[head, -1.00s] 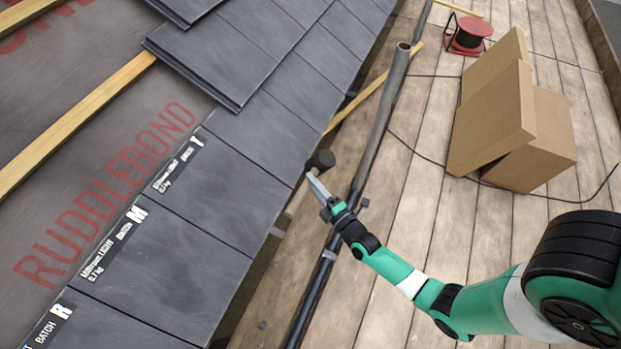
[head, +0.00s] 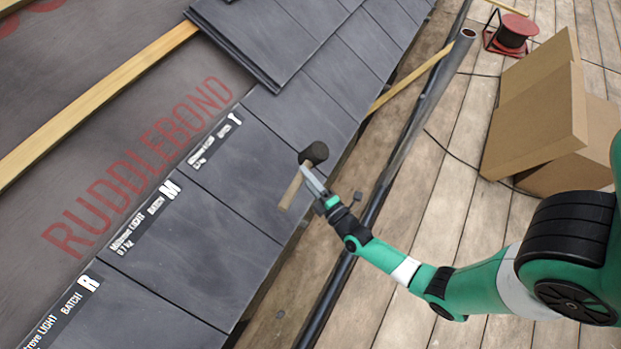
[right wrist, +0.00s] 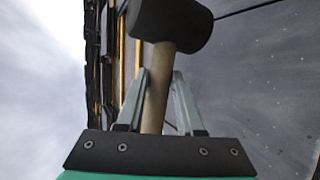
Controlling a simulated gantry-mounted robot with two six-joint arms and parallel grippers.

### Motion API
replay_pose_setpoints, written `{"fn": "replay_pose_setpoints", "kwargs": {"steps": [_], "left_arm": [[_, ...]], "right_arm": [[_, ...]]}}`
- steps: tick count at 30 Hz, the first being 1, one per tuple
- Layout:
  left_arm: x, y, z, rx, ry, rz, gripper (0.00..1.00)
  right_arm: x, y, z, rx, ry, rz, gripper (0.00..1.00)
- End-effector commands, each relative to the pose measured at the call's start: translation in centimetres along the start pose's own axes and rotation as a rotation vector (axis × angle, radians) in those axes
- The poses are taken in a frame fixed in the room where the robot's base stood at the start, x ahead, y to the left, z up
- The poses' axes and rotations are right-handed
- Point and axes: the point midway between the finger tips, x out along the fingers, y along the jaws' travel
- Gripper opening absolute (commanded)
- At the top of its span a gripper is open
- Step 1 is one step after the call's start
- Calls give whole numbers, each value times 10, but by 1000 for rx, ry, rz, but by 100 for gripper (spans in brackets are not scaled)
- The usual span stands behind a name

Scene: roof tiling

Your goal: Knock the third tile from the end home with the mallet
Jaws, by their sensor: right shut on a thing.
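The mallet has a black head (head: 316,152) and a pale wooden handle (head: 290,193). My right gripper (head: 308,176) is shut on the handle just below the head, over the eave edge of the slate tiles. In the right wrist view the handle (right wrist: 157,92) stands between the fingers, with the head (right wrist: 170,24) beyond the tips. The lowest row shows a tile labelled T (head: 262,170), one labelled M (head: 205,240) and one labelled R (head: 150,312). The row's near end is cut off, so I cannot tell which tile is third. My left gripper is out of view.
A dark gutter pipe (head: 425,115) runs along the eave. A wooden batten (head: 95,105) crosses the printed membrane (head: 130,160). A cardboard box (head: 530,110) and a red cable reel (head: 512,33) stand on the plank deck (head: 440,190), with a cable trailing.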

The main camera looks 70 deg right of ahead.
Motion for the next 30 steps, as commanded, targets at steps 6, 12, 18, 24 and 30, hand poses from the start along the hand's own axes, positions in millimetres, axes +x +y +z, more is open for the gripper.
{"fn": "replay_pose_setpoints", "kwargs": {"steps": [6, 12, 18, 24, 30], "left_arm": [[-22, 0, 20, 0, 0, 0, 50], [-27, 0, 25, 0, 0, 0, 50], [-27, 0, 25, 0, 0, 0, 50], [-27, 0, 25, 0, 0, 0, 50], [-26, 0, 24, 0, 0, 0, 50]], "right_arm": [[11, -25, -3, -1, 0, 6, 0], [15, -31, -5, -1, 0, 4, 0], [16, -30, -5, -1, 0, 5, 0], [16, -30, -5, -2, 0, 5, 0], [16, -29, -5, 3, 0, 2, 0]]}}
